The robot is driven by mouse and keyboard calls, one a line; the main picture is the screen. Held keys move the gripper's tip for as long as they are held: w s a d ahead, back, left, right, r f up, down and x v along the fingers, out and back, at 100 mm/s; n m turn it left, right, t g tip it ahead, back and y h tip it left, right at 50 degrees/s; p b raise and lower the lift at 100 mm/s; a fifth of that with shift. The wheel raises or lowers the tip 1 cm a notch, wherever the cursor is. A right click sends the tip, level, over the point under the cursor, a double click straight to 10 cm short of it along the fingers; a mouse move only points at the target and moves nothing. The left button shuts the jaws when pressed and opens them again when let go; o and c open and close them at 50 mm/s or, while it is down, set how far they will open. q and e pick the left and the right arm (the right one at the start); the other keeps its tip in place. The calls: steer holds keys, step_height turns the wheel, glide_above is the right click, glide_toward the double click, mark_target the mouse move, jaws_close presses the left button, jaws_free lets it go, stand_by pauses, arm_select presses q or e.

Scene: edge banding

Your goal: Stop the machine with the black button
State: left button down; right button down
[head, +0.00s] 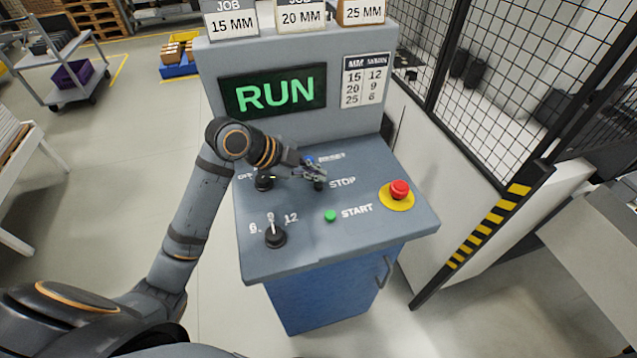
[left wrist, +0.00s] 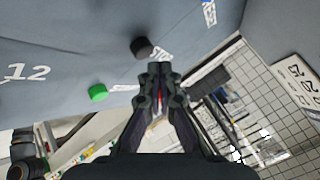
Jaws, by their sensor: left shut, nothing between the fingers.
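The control panel (head: 365,230) carries a black button (head: 319,185) beside the word STOP. The black button also shows in the left wrist view (left wrist: 142,48), just beyond my fingertips and slightly left. My left gripper (head: 318,172) is shut and empty, close to the black button and partly covering it in the head view. In the left wrist view the shut fingertips (left wrist: 159,69) appear near the button; I cannot tell whether they touch it. The display (head: 273,93) reads RUN in green. My right gripper is not in view.
A green START button (head: 330,216) and a red emergency button (head: 399,190) on a yellow base sit nearby. A selector knob (head: 275,236) is at the front left, and another black knob (head: 264,181) is behind it. A mesh fence (head: 480,80) stands at the right.

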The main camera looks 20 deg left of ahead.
mark_target(315, 185)
arm_select(q)
steer(key=shift+f, duration=0.45)
steer(key=shift+f+b, duration=0.5)
steer(key=shift+b, duration=0.05)
stand_by(0.7)
steer(key=shift+r+p, duration=0.9)
steer(key=shift+r, duration=0.05)
steer(key=shift+r, duration=0.1)
step_height(315, 185, up, 5)
steer(key=p, duration=0.4)
steer(key=shift+p, duration=0.3)
